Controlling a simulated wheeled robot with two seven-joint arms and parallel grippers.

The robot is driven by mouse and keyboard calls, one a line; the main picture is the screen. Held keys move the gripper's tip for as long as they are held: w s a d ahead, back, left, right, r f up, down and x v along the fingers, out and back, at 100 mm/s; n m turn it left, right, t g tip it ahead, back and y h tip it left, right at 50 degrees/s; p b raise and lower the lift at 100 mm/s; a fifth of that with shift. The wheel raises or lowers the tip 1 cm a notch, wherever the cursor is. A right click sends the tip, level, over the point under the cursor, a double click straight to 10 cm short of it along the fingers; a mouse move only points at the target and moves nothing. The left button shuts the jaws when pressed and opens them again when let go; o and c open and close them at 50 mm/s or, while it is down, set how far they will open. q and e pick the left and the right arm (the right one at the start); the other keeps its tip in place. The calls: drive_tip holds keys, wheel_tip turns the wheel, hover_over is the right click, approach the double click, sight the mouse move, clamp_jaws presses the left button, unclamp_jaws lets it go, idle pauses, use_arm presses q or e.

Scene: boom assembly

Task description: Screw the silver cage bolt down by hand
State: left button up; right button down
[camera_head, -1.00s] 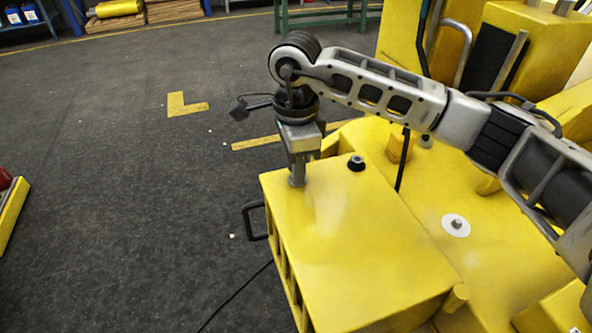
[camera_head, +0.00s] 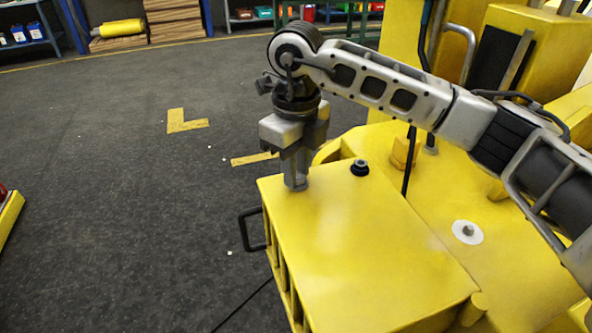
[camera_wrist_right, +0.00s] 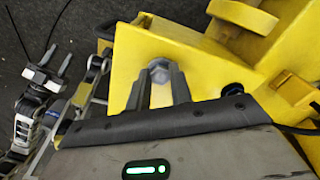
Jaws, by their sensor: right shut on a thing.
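The silver cage bolt (camera_wrist_right: 160,70) shows its hex head in the right wrist view, between the two fingers of my right gripper (camera_wrist_right: 160,82). It sits at the corner of the top of the yellow cage box (camera_head: 360,245). In the head view my right gripper (camera_head: 296,183) points straight down, shut on the bolt, and its fingers mostly hide it. How far the bolt is in cannot be told. What looks like my left gripper (camera_wrist_right: 45,72) shows at the left of the right wrist view; its jaw state is unclear. It is not in the head view.
A black bolt (camera_head: 359,167) stands on the box top, right of my right gripper. A black handle (camera_head: 252,229) sticks out from the box's left side. Yellow machine parts (camera_head: 480,205) lie to the right, with a black cable (camera_head: 408,160). The floor at left is open.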

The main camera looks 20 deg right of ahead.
drive_tip(key=shift+w+r+m, duration=0.1)
drive_tip(key=shift+m, duration=0.9)
drive_tip(key=m+b, duration=0.1)
drive_tip(key=m, duration=0.1)
drive_tip(key=shift+d+r+m, duration=0.1)
drive_tip(key=shift+m, duration=0.3)
drive_tip(key=m, duration=0.3)
drive_tip(key=shift+m+b, duration=0.3)
drive_tip(key=shift+b, duration=0.1)
drive_tip(key=m, duration=0.5)
drive_tip(key=shift+d+b, duration=0.15)
drive_tip(key=shift+b, duration=0.2)
drive_tip(key=m, duration=0.5)
drive_tip(key=shift+m, duration=0.4)
use_arm(q)
drive_tip(key=shift+w+d+f+n, duration=0.15)
drive_tip(key=shift+d+f+n, duration=0.15)
drive_tip(key=shift+f, duration=0.1)
use_arm(e)
drive_tip(key=shift+r+m, duration=0.1)
drive_tip(key=shift+m, duration=2.2)
use_arm(q)
drive_tip(key=shift+f, duration=0.1)
